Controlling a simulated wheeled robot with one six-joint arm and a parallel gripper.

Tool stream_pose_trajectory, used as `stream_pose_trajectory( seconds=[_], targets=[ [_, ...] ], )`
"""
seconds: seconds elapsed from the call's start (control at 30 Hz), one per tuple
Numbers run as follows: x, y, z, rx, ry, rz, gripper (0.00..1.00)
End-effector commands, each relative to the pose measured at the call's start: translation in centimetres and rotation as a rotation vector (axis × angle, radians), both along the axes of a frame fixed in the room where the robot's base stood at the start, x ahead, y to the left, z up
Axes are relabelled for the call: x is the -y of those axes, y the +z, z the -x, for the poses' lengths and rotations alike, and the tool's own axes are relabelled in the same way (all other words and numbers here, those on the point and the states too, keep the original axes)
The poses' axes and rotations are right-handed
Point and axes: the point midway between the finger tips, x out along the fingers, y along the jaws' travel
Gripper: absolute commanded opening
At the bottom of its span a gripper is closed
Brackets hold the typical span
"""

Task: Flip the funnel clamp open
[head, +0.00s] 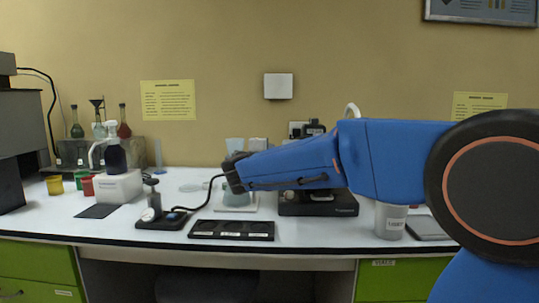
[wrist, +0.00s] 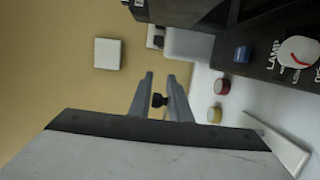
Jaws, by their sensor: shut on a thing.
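My gripper (wrist: 160,80) shows in the wrist view as two grey fingers on either side of a small black piece (wrist: 159,100). It is shut on this piece, which may be part of the funnel clamp; too little shows to be sure. In the head view my blue arm reaches left across the bench, and the dark wrist end (head: 232,173) hides the fingers and what they hold. Just below it, a grey-green vessel (head: 238,196) sits on a white base (head: 236,208). I cannot make out the whole clamp or a funnel at the gripper.
A black device (head: 320,208) stands right of the white base, partly behind my arm; its lamp knob (wrist: 298,52) shows in the wrist view. A black tray (head: 232,230) lies in front. A white cup (head: 390,222) stands right, and a small stand (head: 157,212) left.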

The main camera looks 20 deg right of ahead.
Motion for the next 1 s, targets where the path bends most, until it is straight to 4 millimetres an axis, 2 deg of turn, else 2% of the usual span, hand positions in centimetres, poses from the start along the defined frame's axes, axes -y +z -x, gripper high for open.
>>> stream_pose_trajectory(
  seconds=[0.03,0.4,1.0],
  targets=[
    [0.3,0.9,0.0,0.013,0.031,0.001,0.00],
    [0.3,1.0,-1.1,0.014,0.223,0.001,0.00],
    [0.2,1.0,-1.4,0.016,0.281,0.002,0.00]
  ],
)
